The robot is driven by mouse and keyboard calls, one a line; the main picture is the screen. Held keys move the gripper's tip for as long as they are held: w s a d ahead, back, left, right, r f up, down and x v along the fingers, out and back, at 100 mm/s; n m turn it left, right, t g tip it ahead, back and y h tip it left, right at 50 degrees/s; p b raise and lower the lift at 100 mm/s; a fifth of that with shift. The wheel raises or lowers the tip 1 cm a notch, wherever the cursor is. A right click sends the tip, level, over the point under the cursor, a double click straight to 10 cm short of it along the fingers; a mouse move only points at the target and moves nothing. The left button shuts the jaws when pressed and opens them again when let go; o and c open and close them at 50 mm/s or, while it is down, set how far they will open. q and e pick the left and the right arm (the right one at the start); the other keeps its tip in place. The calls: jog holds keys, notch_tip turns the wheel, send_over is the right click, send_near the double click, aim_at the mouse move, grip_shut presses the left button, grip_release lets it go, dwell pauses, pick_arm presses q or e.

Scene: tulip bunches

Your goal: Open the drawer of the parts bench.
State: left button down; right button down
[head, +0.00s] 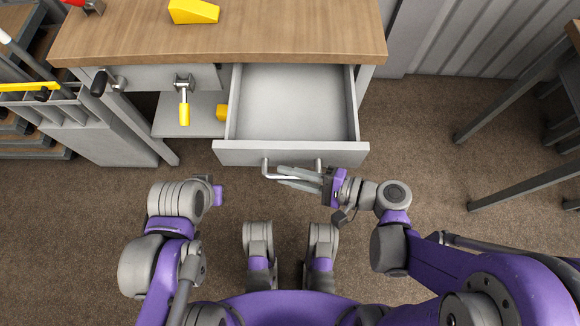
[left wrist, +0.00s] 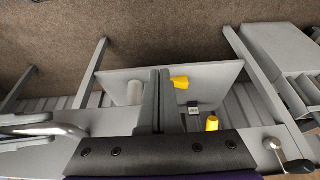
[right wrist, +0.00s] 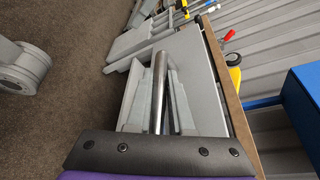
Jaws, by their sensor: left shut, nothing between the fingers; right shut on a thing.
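The parts bench has a wooden top (head: 230,38) and a light grey drawer (head: 295,100) that is pulled well out; its inside is empty. The drawer's front (head: 230,152) carries a metal bar handle (head: 265,165). My right gripper (head: 300,177) is shut on the handle, and the bar shows between its fingers in the right wrist view (right wrist: 159,90). My left gripper, shut and empty, shows in the left wrist view (left wrist: 152,100), below the bench front. In the head view its fingers are hidden behind the left wrist.
A yellow-handled clamp (head: 184,100) and a dark-knobbed crank (head: 105,82) are on the bench front left of the drawer. A yellow block (head: 193,11) lies on the top. A grey rack (head: 100,130) stands at left, a dark table frame (head: 510,100) at right.

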jog(key=c, duration=0.8)
grip_release()
jog(key=shift+d, duration=0.15)
jog(key=p+v, duration=0.1)
jog(key=v, duration=0.9)
jog(key=shift+d+p, duration=0.25)
jog(key=shift+p, duration=0.15)
jog(key=shift+s+r, duration=0.15)
